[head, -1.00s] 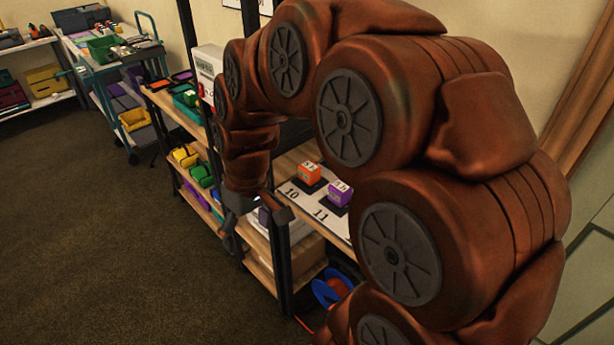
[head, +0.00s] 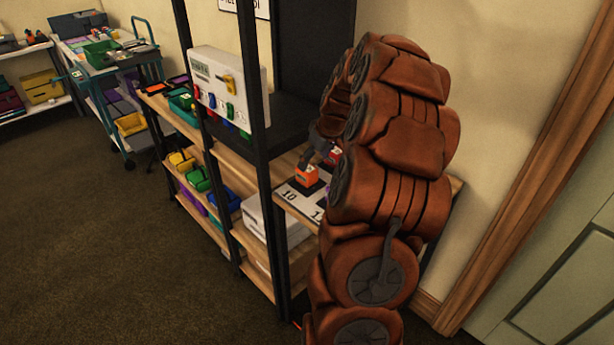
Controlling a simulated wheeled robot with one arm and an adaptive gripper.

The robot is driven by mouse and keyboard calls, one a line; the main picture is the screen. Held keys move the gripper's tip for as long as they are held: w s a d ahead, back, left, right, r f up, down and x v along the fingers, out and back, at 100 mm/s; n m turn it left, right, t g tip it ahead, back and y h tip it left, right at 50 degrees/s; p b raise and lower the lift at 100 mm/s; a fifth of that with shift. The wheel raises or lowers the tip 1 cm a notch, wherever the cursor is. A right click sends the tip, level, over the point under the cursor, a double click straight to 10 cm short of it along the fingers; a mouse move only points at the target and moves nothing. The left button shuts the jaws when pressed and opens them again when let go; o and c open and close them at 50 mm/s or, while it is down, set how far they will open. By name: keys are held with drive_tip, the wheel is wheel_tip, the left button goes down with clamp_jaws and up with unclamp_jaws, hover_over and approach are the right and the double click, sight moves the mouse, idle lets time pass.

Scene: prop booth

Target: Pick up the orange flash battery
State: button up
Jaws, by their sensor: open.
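The orange flash battery (head: 306,175) stands on a dark square by the number 10 on a white numbered board (head: 289,203) on the shelf. My gripper (head: 316,160) is open, just above and behind the orange battery. I cannot tell whether a finger touches it. My arm hides most of the board's right part, including nearly all of the purple battery by the number 11. A small red patch (head: 334,156) shows beside the gripper; I cannot tell what it is.
Black shelf posts (head: 262,160) rise left of the board. A white box with coloured plugs (head: 228,88) stands on the shelf further left. A cart (head: 104,68) with bins stands at the back left. The dark floor at left is clear.

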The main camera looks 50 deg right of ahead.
sight(309, 169)
drive_tip(key=shift+a+p+x, duration=0.15)
drive_tip(key=shift+p+x, duration=0.55)
drive_tip(key=shift+x, duration=1.05)
drive_tip(key=shift+a+p+x, duration=0.15)
drive_tip(key=shift+p+x, duration=0.5)
drive_tip(key=shift+x, duration=1.1)
drive_tip(key=shift+s+f, duration=0.1)
drive_tip(key=shift+s, duration=0.05)
drive_tip(key=shift+c, duration=0.3)
clamp_jaws()
drive_tip(key=shift+d+r+b, duration=0.1)
drive_tip(key=shift+r+b, duration=0.75)
drive_tip(key=shift+r, duration=0.75)
drive_tip(key=shift+s+r, duration=0.1)
drive_tip(key=shift+r, duration=0.1)
drive_tip(key=s+a+r+b, duration=0.1)
drive_tip(key=s+a+b, duration=0.3)
drive_tip(key=s+a, duration=0.6)
drive_tip(key=shift+s+r, duration=0.25)
drive_tip(key=shift+s, duration=0.85)
